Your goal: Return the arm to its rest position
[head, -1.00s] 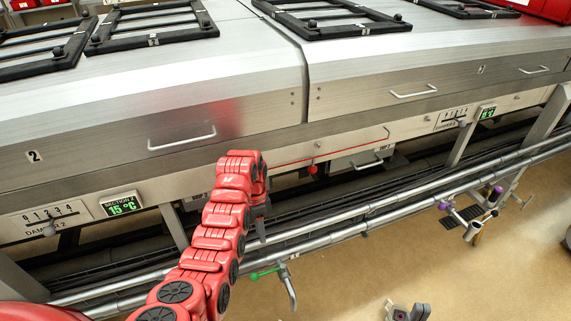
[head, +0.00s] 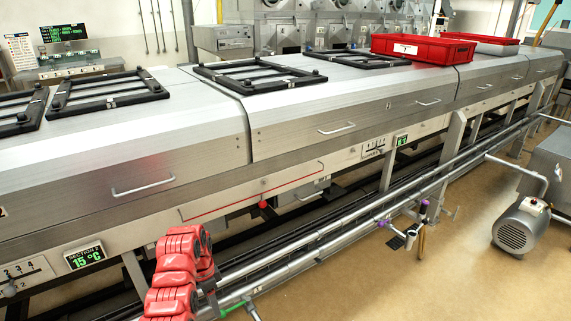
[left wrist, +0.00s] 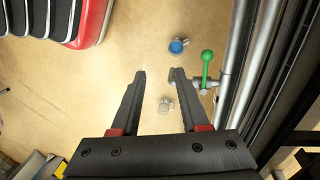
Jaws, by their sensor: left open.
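My left arm (head: 172,283), red and segmented, reaches in at the bottom left of the head view, in front of the long steel dryer hood (head: 200,118). Its gripper is mostly hidden behind the arm there. In the left wrist view my left gripper (left wrist: 158,72) points down with its two black fingers apart and nothing between them but floor. A green-knobbed valve lever (left wrist: 206,68) on the pipes is just right of the fingers, apart from them. My right gripper is not in view.
Steel pipes (head: 330,240) run along the hood's front. Red trays (head: 423,47) and black frames (head: 262,75) lie on top. A grey motor (head: 520,228) stands on the floor at right. Open tan floor (head: 400,285) lies in front.

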